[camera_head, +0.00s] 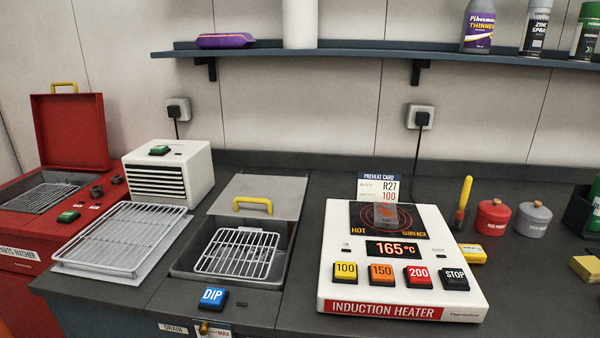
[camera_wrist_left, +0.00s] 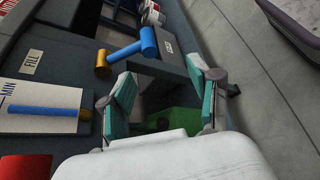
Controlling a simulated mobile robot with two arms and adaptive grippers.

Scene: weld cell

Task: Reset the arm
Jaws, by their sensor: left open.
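My left gripper (camera_wrist_left: 163,78) shows in the left wrist view. Its two teal-padded fingers are spread apart, with nothing between the pads. Neither arm shows in the head view, and my right gripper is in neither view. I cannot tell whether the fingers touch anything.
The head view shows a bench with a dip tank (camera_head: 240,250), an induction heater (camera_head: 330,285) reading 165°C, a drying rack (camera_head: 120,238), a fan box (camera_head: 165,172) and a red parts washer (camera_head: 70,130). A shelf (camera_head: 360,53) runs above. The left wrist view shows a fill gauge (camera_wrist_left: 50,108).

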